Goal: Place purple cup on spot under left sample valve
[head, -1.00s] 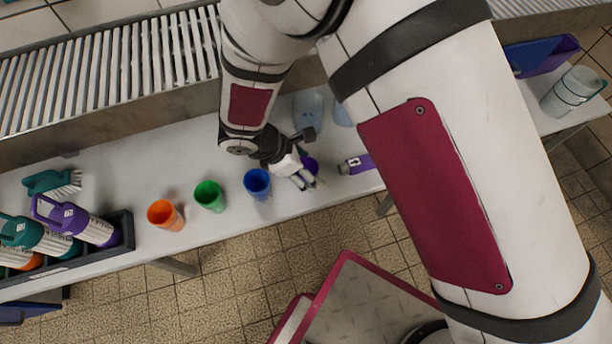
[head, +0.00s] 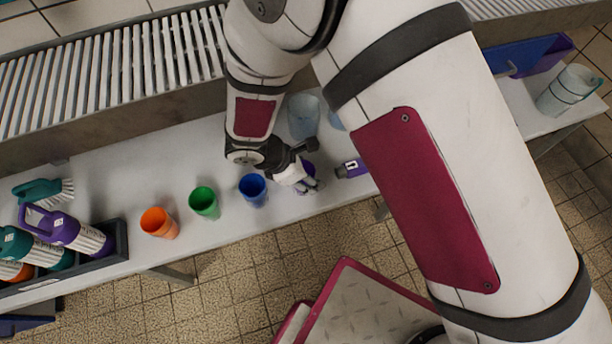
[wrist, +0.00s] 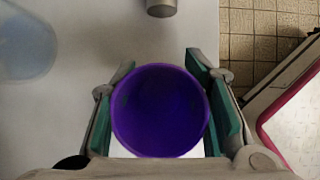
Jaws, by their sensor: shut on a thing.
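The purple cup (wrist: 160,112) stands between the two fingers of my gripper (wrist: 160,100) in the wrist view, seen from above into its open top. My gripper is shut on the cup, with a green-padded finger on each side. In the head view the purple cup (head: 309,168) shows only partly beside my gripper (head: 308,185), over the white table (head: 130,190) near its front edge. I cannot tell whether the cup touches the table. No sample valve and no marked spot can be made out.
Blue (head: 253,190), green (head: 204,203) and orange (head: 159,223) cups stand in a row left of my gripper. A purple-labelled object (head: 351,169) lies to the right. A clear container (head: 303,115) stands behind. A dark crate of bottles (head: 122,240) is at the left.

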